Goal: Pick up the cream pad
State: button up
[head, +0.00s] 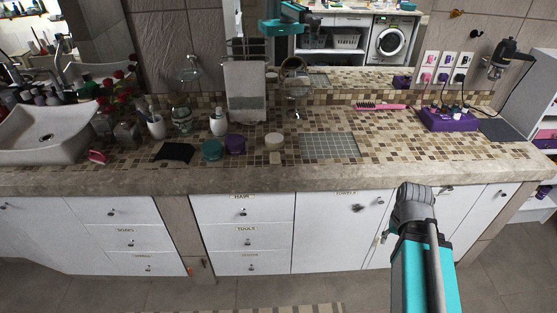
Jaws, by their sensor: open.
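A small cream, squarish pad (275,158) lies flat on the mosaic counter (400,150), near its front edge and left of the grey grid patch. A cream round item (274,141) stands just behind it; at this size I cannot tell its kind. My arm, teal with a dark grey joint, rises from the lower right in front of the cabinets, well to the right of the pad. I cannot make out my gripper's fingers in this view. Nothing covers the pad.
Left of the pad stand a purple round item (235,144), a teal one (212,150) and a black cloth-like item (174,152). A round mirror (295,80) stands behind. The grey grid patch (328,146) is bare. A pink brush (380,106) and purple box (447,119) lie farther right.

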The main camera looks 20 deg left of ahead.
aim_at(275, 158)
jog(key=k, duration=1.5)
jog(key=u, duration=0.65)
jog(key=i, duration=1.5)
jog(key=z, duration=0.05)
